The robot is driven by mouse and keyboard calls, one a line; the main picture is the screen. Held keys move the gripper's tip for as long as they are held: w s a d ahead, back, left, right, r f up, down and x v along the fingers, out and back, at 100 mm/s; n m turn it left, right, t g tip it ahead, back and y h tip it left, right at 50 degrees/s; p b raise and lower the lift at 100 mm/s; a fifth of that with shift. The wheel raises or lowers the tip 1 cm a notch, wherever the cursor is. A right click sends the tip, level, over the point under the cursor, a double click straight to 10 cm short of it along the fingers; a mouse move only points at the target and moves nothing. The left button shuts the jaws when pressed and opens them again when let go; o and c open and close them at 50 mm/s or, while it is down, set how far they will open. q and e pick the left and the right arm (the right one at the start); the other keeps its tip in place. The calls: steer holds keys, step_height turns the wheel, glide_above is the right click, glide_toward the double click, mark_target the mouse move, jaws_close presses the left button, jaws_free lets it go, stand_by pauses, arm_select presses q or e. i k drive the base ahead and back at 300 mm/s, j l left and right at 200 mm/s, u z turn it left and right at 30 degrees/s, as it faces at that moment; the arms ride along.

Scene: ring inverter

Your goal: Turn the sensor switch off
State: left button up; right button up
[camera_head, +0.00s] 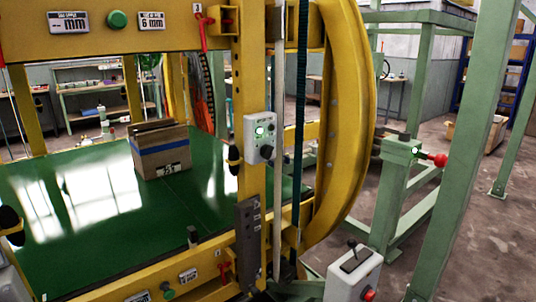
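A light grey control box (258,138) is mounted on the yellow upright post near the middle of the view. No readable label shows which control is the sensor switch, and the knob's setting is too small to tell. Neither of my grippers shows in the head view.
A cardboard box (160,150) with a blue band stands on the green table (95,220). A yellow curved ring (345,110) rises right of the post. A grey joystick box (352,276) stands at bottom right. A red knob (437,159) sticks out from a green post.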

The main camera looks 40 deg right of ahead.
mark_target(266, 152)
steer(key=z, duration=0.45)
steer(key=k+z, duration=0.15)
steer(key=z, duration=0.3)
steer(key=j+z, duration=0.1)
steer(key=z, duration=0.35)
steer(key=k+z, duration=0.1)
steer(key=z, duration=0.35)
steer(key=l+z, duration=0.1)
steer(key=z, duration=0.4)
steer(key=k, duration=0.05)
